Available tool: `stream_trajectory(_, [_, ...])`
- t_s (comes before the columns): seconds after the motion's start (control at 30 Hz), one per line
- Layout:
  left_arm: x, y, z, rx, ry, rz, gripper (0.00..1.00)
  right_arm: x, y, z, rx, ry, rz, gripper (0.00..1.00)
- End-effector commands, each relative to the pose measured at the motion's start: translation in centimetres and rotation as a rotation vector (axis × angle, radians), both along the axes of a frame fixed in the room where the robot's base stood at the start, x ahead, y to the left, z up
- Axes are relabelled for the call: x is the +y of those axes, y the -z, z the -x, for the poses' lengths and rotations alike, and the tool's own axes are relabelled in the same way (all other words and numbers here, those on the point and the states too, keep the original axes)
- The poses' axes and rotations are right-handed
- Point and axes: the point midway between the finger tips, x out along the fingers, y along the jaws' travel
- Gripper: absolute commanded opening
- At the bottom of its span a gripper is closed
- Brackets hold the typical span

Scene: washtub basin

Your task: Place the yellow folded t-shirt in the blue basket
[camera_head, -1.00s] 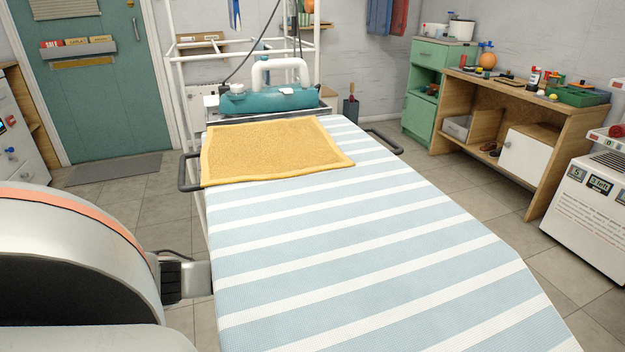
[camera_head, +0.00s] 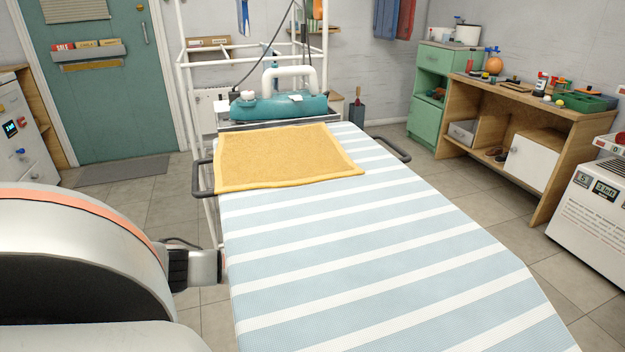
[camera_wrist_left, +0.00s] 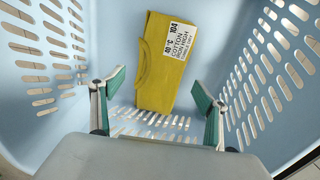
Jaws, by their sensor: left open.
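The yellow folded t-shirt (camera_wrist_left: 165,62), with a white care label showing printed text, lies inside the light blue basket (camera_wrist_left: 268,85) in the left wrist view. The basket has slotted walls. My left gripper (camera_wrist_left: 158,80) is open, with its green-padded fingers spread to either side of the shirt's lower part. The fingers seem apart from the shirt, though the exact gap cannot be judged. The shirt and basket do not show in the head view. My right gripper is not in view.
A striped ironing board (camera_head: 370,260) fills the middle, with a yellow-orange cloth (camera_head: 285,160) at its far end beside a teal machine (camera_head: 280,105). A wooden bench (camera_head: 515,130) and white machine (camera_head: 595,200) stand right. Floor is open between board and bench.

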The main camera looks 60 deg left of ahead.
Motion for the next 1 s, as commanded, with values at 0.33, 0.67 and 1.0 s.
stream_trajectory(0.33, [0.1, -6.9, -0.4, -0.01, 0.001, -0.002, 0.74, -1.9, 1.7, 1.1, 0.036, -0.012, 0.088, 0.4])
stream_trajectory(0.67, [0.0, -7.8, 0.0, 0.0, -0.001, 0.0, 0.74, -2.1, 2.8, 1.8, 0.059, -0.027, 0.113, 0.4])
stream_trajectory(1.0, [0.0, -7.7, 0.0, 0.0, 0.0, 0.0, 0.74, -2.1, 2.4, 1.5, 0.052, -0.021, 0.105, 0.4])
